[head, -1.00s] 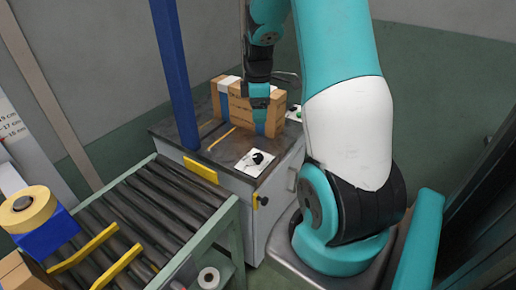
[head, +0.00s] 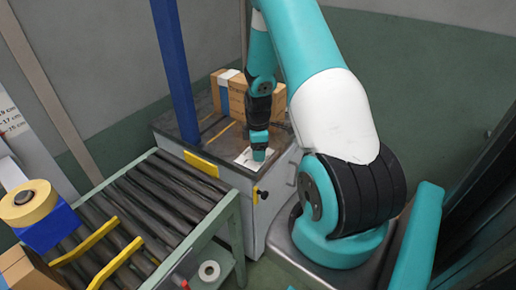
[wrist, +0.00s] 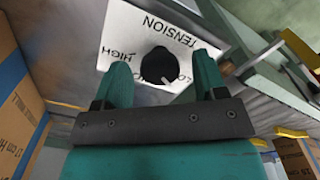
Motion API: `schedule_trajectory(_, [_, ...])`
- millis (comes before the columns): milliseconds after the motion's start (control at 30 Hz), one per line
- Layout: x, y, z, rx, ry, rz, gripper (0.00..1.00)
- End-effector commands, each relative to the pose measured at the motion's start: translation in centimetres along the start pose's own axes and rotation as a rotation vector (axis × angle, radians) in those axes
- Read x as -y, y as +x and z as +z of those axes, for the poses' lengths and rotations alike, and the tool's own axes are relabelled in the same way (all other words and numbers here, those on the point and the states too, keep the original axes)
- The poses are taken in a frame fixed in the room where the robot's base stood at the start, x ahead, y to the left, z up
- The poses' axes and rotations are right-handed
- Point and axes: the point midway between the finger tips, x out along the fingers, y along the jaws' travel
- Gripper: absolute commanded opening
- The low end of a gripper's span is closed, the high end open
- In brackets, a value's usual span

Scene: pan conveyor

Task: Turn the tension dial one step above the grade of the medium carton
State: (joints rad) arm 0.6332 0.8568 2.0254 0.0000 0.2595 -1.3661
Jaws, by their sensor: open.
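The tension dial (wrist: 160,64) is a round black knob on a white plate (wrist: 125,28) marked TENSION, HIGH and LOW. A light mark at its lower edge lies near the partly hidden LOW lettering. My gripper (wrist: 161,66) is open, with the dial between its fingers in the wrist view; contact cannot be told. In the head view my gripper (head: 259,152) is over the plate (head: 245,160) and hides the dial. A brown carton (head: 236,97) with a blue band stands on the machine top behind it. In the wrist view this carton (wrist: 35,120) shows print reading about "17 cm H".
A roller conveyor (head: 150,205) runs at the front left with yellow guides (head: 120,262). Another carton (head: 22,272) sits at its lower left. A blue post (head: 177,75) rises beside the machine. A wall sign (head: 12,125) lists sizes in cm.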

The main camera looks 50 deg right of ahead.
Motion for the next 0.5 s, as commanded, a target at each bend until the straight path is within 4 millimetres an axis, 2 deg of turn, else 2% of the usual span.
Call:
schedule_trajectory(200, [-0.02,0.01,0.00,0.000,0.000,0.001,0.65])
schedule_trajectory(400, [-0.01,-0.01,0.00,0.000,0.000,0.000,0.19])
schedule_trajectory(500, [-0.01,-0.01,0.00,0.000,0.000,0.000,0.16])
